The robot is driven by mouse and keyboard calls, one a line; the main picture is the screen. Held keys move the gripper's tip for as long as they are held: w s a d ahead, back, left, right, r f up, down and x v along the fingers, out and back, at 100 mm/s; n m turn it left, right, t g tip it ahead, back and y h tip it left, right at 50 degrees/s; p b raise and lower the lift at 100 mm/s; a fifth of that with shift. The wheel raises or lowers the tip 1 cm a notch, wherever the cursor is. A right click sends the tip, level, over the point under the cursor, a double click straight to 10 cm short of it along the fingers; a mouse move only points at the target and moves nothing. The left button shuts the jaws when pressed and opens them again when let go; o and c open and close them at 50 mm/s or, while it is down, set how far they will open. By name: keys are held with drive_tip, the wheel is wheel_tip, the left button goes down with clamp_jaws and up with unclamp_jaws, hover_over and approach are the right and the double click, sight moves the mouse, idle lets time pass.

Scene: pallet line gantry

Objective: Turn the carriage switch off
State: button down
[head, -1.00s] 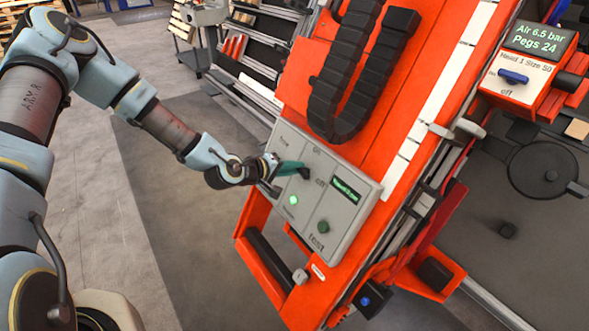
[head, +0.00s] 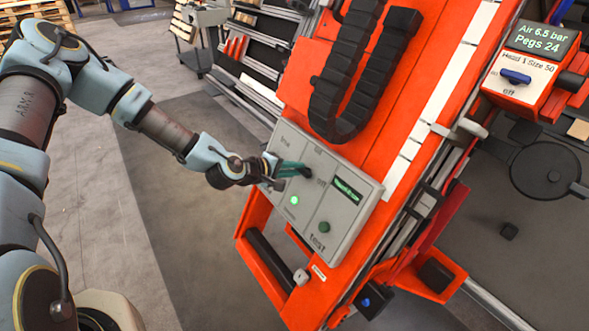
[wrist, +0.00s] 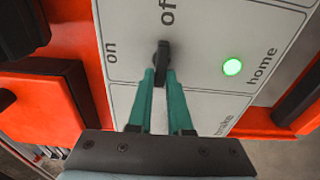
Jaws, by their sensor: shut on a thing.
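The carriage switch (wrist: 162,54) is a small black lever on a light grey panel (head: 344,219). In the wrist view, "on" is printed to its left and "off" above it; the lever stands upright in that view, its upper end towards "off". My gripper (wrist: 161,74) has teal fingers closing together on the lever, hiding its lower part. In the head view my gripper (head: 298,170) reaches the panel from the left, its fingertips at the dark lever. The lever's exact setting is hard to tell there.
A lit green light (wrist: 232,67) by "home" and a dark green "test" button (head: 324,227) share the panel, with a small green-text display (head: 347,188). A black cable chain (head: 345,100) hangs above. A separate box with a blue switch (head: 515,76) stands at right.

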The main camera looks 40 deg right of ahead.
drive_tip(key=c, duration=0.8)
unclamp_jaws()
drive_tip(key=shift+c, duration=0.2)
drive_tip(key=b+v, duration=0.1)
drive_tip(key=v, duration=0.9)
drive_tip(key=shift+a+r+b, duration=0.15)
drive_tip(key=shift+a+b, duration=0.25)
drive_tip(key=w+a+m+t+y, duration=0.1)
drive_tip(key=w+a+m+y, duration=0.2)
drive_tip(key=a, duration=0.7)
drive_tip(key=w+a+y, duration=0.3)
drive_tip(key=a+y, duration=0.2)
drive_tip(key=a, duration=0.5)
drive_tip(key=s+a+r+y, duration=0.1)
drive_tip(key=a+r+y, duration=0.1)
drive_tip(key=a+r, duration=0.4)
drive_tip(key=s+a+r+n+y+p, duration=0.1)
drive_tip(key=s+a+r+y, duration=0.1)
drive_tip(key=a+r, duration=0.5)
drive_tip(key=a, duration=0.5)
drive_tip(key=shift+a+n, duration=0.3)
